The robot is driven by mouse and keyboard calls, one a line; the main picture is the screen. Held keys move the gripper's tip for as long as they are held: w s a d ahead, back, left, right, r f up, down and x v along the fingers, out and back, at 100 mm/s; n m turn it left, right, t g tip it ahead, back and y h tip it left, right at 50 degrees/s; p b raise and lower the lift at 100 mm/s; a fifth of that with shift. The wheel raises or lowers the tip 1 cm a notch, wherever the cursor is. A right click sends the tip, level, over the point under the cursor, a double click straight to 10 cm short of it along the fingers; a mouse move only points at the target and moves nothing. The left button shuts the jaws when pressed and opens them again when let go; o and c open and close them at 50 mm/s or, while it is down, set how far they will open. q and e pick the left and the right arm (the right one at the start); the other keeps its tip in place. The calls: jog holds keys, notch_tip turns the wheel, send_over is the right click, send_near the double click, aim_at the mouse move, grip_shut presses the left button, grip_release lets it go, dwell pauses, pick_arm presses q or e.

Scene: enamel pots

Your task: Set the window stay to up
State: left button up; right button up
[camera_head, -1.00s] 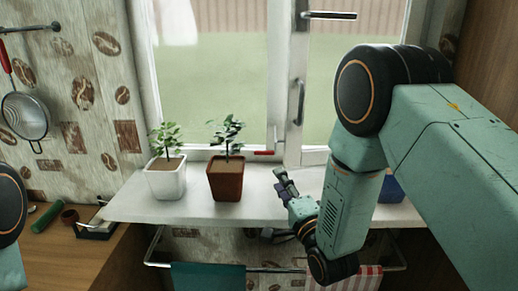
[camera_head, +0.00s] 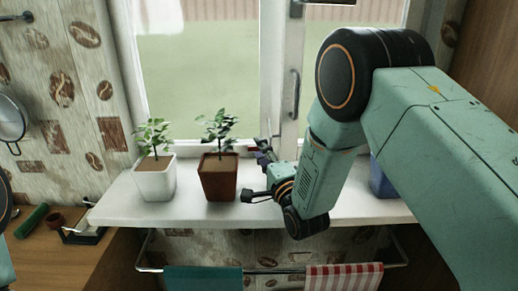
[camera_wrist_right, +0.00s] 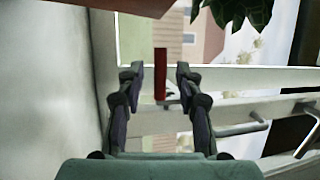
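The window stay (camera_wrist_right: 160,62) shows a red grip in the right wrist view, near the bottom of the window frame. My right gripper (camera_wrist_right: 159,84) is open, with one finger on each side of the red grip and space between them. I cannot tell how deep the grip lies between the fingers.
A white pot (camera_head: 155,181) and a brown pot (camera_head: 219,184), both with plants, stand on the white sill (camera_head: 120,208). A blue pot (camera_head: 380,180) is partly behind my right arm. A teal towel (camera_head: 203,279) and a striped towel (camera_head: 343,277) hang below.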

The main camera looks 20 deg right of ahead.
jog(key=shift+w+a, duration=0.1)
jog(key=shift+w, duration=0.35)
jog(key=shift+w+a+r, duration=0.15)
jog(key=shift+w+a, duration=0.05)
jog(key=shift+a, duration=0.15)
jog(key=shift+d, duration=0.1)
jog(key=shift+d, duration=0.2)
jog(key=shift+c, duration=1.4)
jog(key=shift+a, duration=0.25)
jog(key=c, duration=0.4)
jog(key=shift+d, duration=0.1)
grip_shut()
